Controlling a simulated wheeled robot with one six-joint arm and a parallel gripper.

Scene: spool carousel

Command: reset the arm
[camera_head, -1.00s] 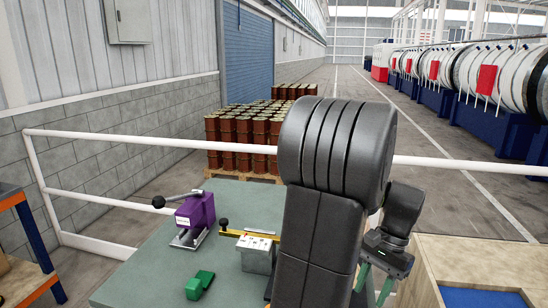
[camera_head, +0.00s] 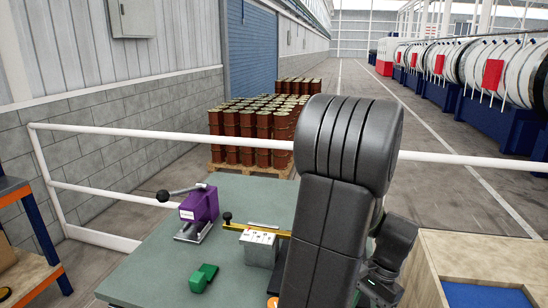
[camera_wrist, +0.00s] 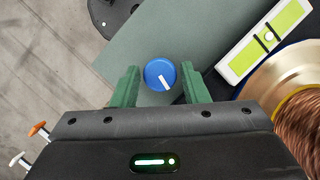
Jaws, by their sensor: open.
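My gripper (camera_wrist: 159,67) is open in the wrist view, with its two green fingers apart. A blue round knob with a white mark (camera_wrist: 160,74) shows in the gap between the fingers. I cannot tell how far below the fingers it lies, and neither finger visibly touches it. In the head view my dark arm stands over the right part of the green table (camera_head: 150,265). My gripper's body is at the lower right there, and its fingertips are mostly cut off by the bottom edge.
A purple lever device (camera_head: 199,205), a grey box (camera_head: 259,249) and a green block (camera_head: 203,278) are on the table. A wooden crate (camera_head: 425,260) is at right. A white rail (camera_head: 150,132) runs behind. The wrist view shows a copper-wound spool (camera_wrist: 298,115) and a yellow-green level (camera_wrist: 262,40).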

